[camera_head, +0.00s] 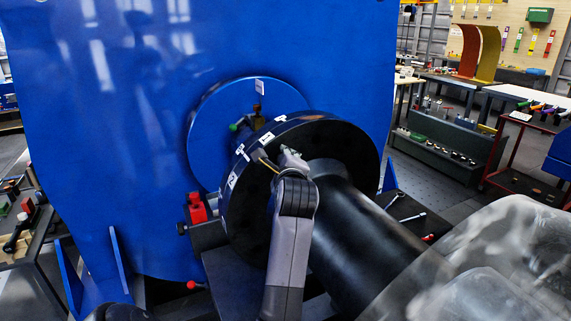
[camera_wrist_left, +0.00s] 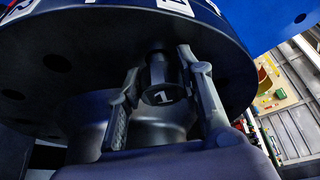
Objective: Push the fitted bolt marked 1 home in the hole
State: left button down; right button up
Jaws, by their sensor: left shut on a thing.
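The bolt marked 1 (camera_wrist_left: 164,94) is dark, with a white 1 on its head, in the middle of the left wrist view. Its far end meets the face of the black flange (camera_wrist_left: 90,70); how deep it sits cannot be told. My left gripper (camera_head: 287,158) has its two fingers on either side of the bolt head and is shut on it. In the head view the gripper is at the near face of the black flange (camera_head: 345,140), and the bolt is hidden there. My right gripper is not in view.
A thick black shaft (camera_head: 365,235) runs from the flange toward the lower right, close beside my left arm. A large blue housing (camera_head: 120,140) stands behind. Other open holes (camera_wrist_left: 57,62) show in the flange face. Wrenches (camera_head: 412,217) lie right of the shaft.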

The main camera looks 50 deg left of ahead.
pick_arm(q)
jog(key=shift+a+r, duration=0.2)
jog(key=c, duration=1.1)
grip_release()
jog(key=shift+o, duration=0.3)
jog(key=shift+f, duration=0.1)
